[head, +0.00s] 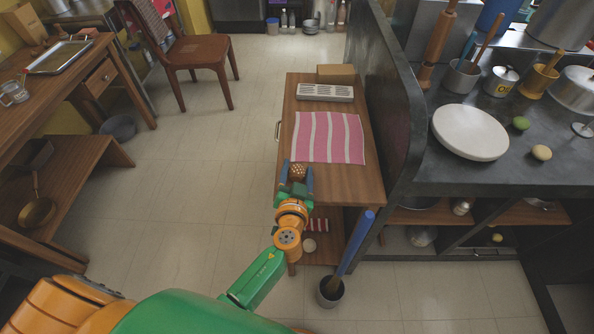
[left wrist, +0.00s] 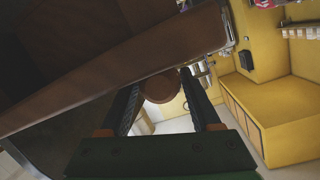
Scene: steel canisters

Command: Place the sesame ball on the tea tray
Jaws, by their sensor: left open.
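The sesame ball (head: 298,171) is a small brown speckled ball at the near left corner of the low wooden table. My left gripper (head: 297,175) is open, with its two fingers on either side of the ball. In the left wrist view a round brown shape, apparently the ball (left wrist: 160,88), shows between the fingers (left wrist: 162,95); whether they touch it I cannot tell. The tea tray (head: 325,92), a pale slatted rectangle, lies near the far end of the same table and looks empty. My right gripper is not in view.
A pink striped cloth (head: 328,137) lies between the ball and the tray. A brown box (head: 336,73) stands behind the tray. A dark upright panel (head: 386,100) borders the table's right side. A blue pole in a pot (head: 331,291) stands by the near right corner.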

